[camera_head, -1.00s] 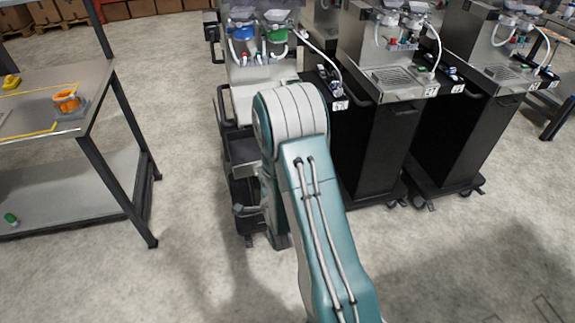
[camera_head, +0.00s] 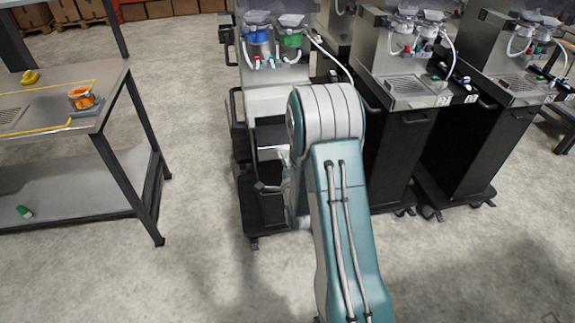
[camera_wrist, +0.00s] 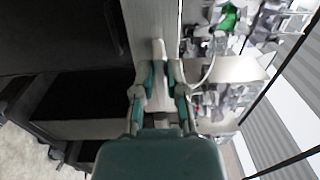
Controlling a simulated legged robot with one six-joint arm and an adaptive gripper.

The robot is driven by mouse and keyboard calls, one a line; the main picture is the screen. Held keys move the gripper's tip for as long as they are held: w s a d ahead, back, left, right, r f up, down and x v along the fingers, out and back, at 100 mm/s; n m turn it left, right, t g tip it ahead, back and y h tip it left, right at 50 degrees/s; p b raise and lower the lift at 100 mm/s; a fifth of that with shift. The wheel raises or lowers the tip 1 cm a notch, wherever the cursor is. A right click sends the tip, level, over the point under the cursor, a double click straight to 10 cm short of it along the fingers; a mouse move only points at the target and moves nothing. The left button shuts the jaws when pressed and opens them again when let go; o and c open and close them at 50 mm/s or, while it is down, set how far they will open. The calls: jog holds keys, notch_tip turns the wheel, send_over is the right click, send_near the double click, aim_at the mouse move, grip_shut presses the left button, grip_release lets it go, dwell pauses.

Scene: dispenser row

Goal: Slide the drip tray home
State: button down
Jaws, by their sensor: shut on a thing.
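The left dispenser station (camera_head: 270,95) stands ahead, with a blue-lidded and a green-lidded unit on top. In the wrist view, my gripper (camera_wrist: 158,80) is shut on a pale narrow tab (camera_wrist: 158,50), seemingly the tray's handle. The tab lies against a light metal panel (camera_wrist: 138,28). In the head view my arm hides the gripper, and how far in the tray sits cannot be told.
More dispenser stations on black wheeled carts (camera_head: 400,150) stand close on the right. A metal workbench (camera_head: 125,95) is on the left, holding an orange item (camera_head: 82,98) and a yellow item (camera_head: 30,77). The floor between bench and stations is clear.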

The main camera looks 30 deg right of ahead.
aim_at(283, 150)
jog(key=shift+w+a+r, duration=0.1)
jog(key=shift+w+a, duration=0.1)
jog(key=shift+w, duration=0.7)
jog(key=shift+w+d, duration=0.75)
jog(key=shift+w, duration=0.3)
jog(key=shift+a+x, duration=0.15)
jog(key=shift+x, duration=0.55)
jog(key=shift+a+x, duration=0.15)
jog(key=shift+x, duration=0.5)
jog(key=shift+w+d+f, duration=0.15)
jog(key=shift+w+d, duration=0.1)
jog(key=shift+w, duration=0.35)
jog(key=shift+w+d+f, duration=0.15)
jog(key=shift+w+d, duration=0.1)
jog(key=shift+w, duration=0.3)
jog(key=shift+x, duration=1.6)
jog(key=shift+w+f, duration=0.15)
jog(key=shift+x, duration=2.6)
jog(key=c, duration=0.6)
grip_release()
jog(key=shift+f, duration=0.1)
